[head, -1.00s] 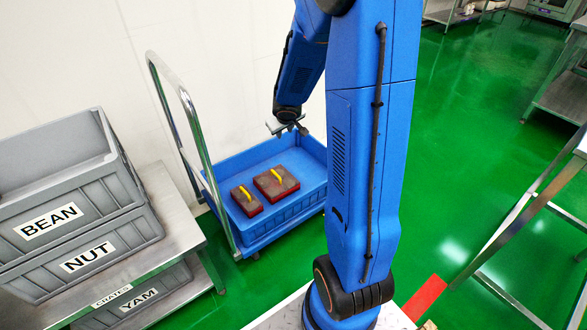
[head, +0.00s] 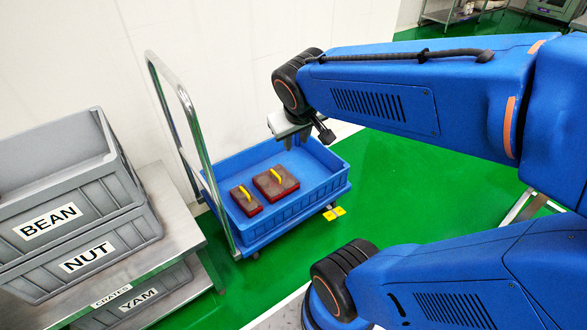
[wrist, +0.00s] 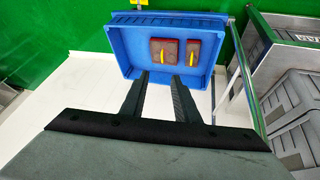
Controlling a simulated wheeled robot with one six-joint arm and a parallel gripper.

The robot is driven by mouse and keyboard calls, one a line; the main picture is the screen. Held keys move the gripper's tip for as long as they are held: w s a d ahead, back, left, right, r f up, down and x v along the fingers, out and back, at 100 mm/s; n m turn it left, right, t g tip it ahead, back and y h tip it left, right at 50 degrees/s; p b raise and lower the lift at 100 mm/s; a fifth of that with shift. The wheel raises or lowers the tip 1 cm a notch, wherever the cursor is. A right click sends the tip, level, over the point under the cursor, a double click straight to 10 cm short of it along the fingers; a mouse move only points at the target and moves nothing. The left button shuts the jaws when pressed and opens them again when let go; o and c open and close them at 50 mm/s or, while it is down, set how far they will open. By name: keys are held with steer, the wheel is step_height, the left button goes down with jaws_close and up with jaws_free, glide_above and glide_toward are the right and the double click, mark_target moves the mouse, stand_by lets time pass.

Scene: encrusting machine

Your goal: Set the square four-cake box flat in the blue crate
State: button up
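The square four-cake box (head: 276,181), dark red-brown with a yellow handle on top, lies flat inside the blue crate (head: 290,215). In the wrist view the square box (wrist: 156,58) is left of a narrower box, within the crate walls (wrist: 205,82). My gripper (head: 309,138) is above the back right part of the crate, well clear of both boxes. In the wrist view its two fingers (wrist: 160,84) are spread with nothing between them. No part of the square box is hidden.
A narrower red-brown box (head: 246,200) with a yellow handle lies beside the square one. The crate sits on a trolley with a tall steel handle (head: 186,120). Grey crates labelled BEAN (head: 55,221) and NUT (head: 88,256) stand on a steel rack at left. A white wall is behind.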

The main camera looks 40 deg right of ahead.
steer(key=s+a+n+y, duration=0.1)
steer(key=s+a+y, duration=0.1)
steer(key=s+a, duration=0.5)
steer(key=shift+s+a+r+y, duration=0.15)
steer(key=shift+s+r+y, duration=0.25)
steer(key=shift+s, duration=0.7)
